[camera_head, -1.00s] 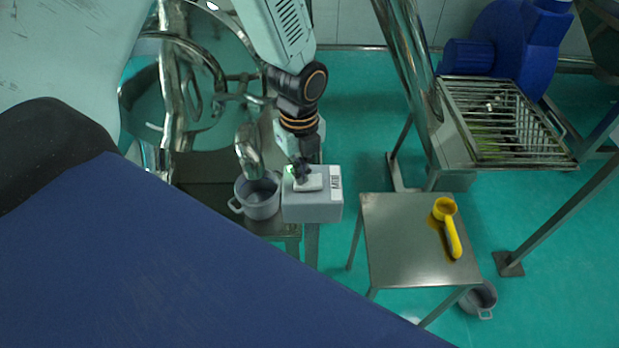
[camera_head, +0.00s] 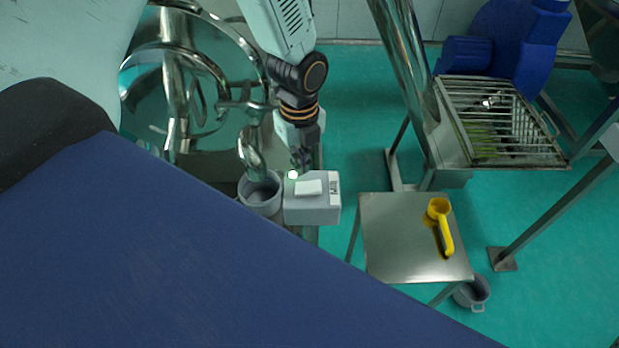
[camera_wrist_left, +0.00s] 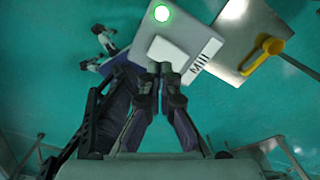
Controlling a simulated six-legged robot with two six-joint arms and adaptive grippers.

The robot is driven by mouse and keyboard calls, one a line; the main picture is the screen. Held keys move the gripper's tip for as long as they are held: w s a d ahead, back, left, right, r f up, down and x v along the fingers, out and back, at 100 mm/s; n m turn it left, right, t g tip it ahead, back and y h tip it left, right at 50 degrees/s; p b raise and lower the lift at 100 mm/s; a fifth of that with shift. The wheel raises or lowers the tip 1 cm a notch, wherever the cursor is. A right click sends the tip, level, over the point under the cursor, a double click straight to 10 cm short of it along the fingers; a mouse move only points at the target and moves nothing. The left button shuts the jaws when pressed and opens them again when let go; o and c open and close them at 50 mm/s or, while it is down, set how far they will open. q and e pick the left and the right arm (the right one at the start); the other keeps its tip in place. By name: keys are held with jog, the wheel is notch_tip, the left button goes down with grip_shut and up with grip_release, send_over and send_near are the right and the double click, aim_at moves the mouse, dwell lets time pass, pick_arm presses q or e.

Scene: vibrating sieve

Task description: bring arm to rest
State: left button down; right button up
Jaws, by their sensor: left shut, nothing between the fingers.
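My left gripper (camera_head: 301,160) is shut and empty, just behind and above a grey box (camera_head: 318,211) with a white rocker-like button (camera_head: 308,188) on top. In the left wrist view my gripper's closed fingertips (camera_wrist_left: 166,69) appear at the edge of the white button (camera_wrist_left: 167,50); I cannot tell whether they touch it. A round green-white light (camera_head: 293,174) glows on the box, and it also shows in the left wrist view (camera_wrist_left: 162,13). My right gripper is not in view.
A grey pot (camera_head: 262,197) stands left of the box under a metal spout. A steel table (camera_head: 395,235) to the right bears a yellow scoop (camera_head: 441,228). Another grey pot (camera_head: 473,292) is on the floor. A slatted metal frame (camera_head: 500,125) stands at the back right.

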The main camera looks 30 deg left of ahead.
pick_arm(q)
jog(key=shift+r+p, duration=0.6)
jog(key=shift+r, duration=0.25)
jog(key=shift+f, duration=0.1)
jog(key=shift+f, duration=0.1)
jog(key=s+d+f+n, duration=0.1)
jog(key=s+f+n, duration=0.3)
jog(key=s+n, duration=0.45)
jog(key=s+d+f+n, duration=0.2)
jog(key=s+f+n, duration=0.2)
jog(key=s+n, duration=0.45)
jog(key=s+d+f+n, duration=0.1)
jog(key=s+f+n, duration=0.4)
jog(key=s+n, duration=0.3)
notch_tip(320, 180, down, 23)
jog(key=m+b, duration=0.1)
jog(key=b, duration=2.3)
jog(key=shift+f, duration=0.15)
